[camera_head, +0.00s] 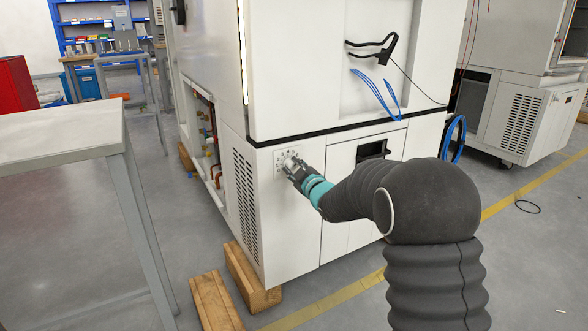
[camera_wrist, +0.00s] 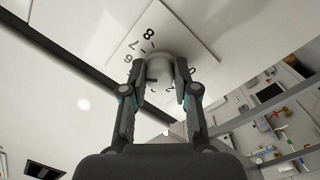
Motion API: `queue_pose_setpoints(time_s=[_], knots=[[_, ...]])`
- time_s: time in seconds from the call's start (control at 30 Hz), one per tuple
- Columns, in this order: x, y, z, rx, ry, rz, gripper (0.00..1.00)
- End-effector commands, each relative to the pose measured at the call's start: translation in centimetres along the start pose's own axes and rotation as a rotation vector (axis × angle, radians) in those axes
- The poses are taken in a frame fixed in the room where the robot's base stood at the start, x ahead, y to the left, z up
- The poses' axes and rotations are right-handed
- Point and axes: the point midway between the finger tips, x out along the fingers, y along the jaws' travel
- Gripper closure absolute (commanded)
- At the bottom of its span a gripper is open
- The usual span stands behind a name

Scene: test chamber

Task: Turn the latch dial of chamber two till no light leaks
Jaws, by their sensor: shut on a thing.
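The white chamber (camera_head: 300,50) stands in front of me. A pale dial plate (camera_head: 280,156) with dark marks sits on its lower front panel near the left corner. In the wrist view the plate (camera_wrist: 180,30) carries printed numbers, with 8, 7 and 6 legible and others partly hidden. The round pale dial knob (camera_wrist: 159,62) lies between my two fingers. My gripper (camera_head: 290,165) is shut on the knob, with one finger on each side in the wrist view (camera_wrist: 159,76). A narrow bright yellowish strip of light (camera_head: 243,50) runs down the upper front left edge of the chamber.
A grey table (camera_head: 60,135) stands close at the left. Wooden blocks (camera_head: 250,280) lie under and beside the chamber's front corner. Black and blue cables (camera_head: 378,88) hang on the chamber front. Another white cabinet (camera_head: 520,120) stands at the right, with open floor between.

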Motion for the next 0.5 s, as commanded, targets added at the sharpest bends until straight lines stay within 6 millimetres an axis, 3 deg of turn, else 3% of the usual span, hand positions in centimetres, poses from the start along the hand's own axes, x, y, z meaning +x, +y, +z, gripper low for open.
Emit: queue_pose_setpoints(time_s=[0.5], knots=[[0.01, 0.05, -0.12, 0.339, -0.014, -0.014, 1.00]])
